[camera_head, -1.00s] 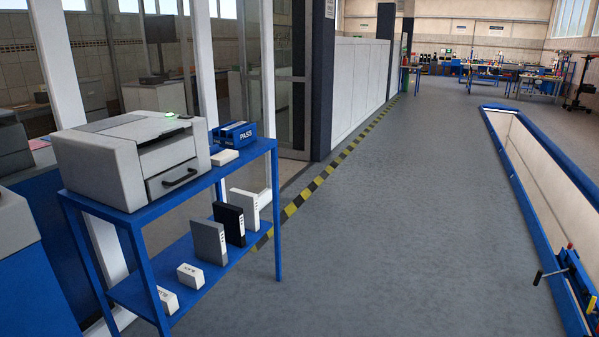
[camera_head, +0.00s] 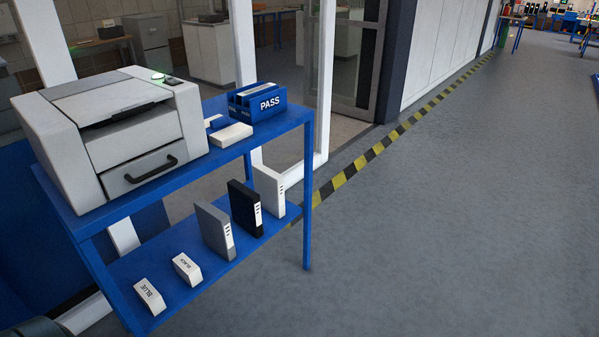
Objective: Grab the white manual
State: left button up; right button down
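The white manual (camera_head: 268,189) stands upright on the lower shelf of a blue cart (camera_head: 165,250), at the shelf's far right end. A black manual (camera_head: 243,208) and a grey manual (camera_head: 212,230) stand in a row to its left, nearer to me. The white manual's lower left part is hidden behind the black one. Neither of my grippers shows in the head view, so nothing is seen in contact with the manual.
The cart's top carries a printer (camera_head: 118,130), a blue PASS holder (camera_head: 258,101) and a white box (camera_head: 231,136). Small boxes marked BLUE (camera_head: 149,297) and BLACK (camera_head: 187,269) lie on the lower shelf. Open floor (camera_head: 430,230) extends to the right.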

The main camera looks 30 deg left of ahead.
aim_at(268, 183)
jog(key=i+u, duration=0.15)
jog(key=i, duration=0.6)
jog(key=i+l+u, duration=0.15)
jog(key=i, duration=0.55)
jog(key=i+l+u, duration=0.25)
jog(key=i+u, duration=0.25)
jog(key=i+l+u, duration=0.8)
jog(key=l+u, duration=0.15)
jog(key=i+l+u, duration=0.25)
jog(key=l+u, duration=0.25)
jog(key=l, duration=0.2)
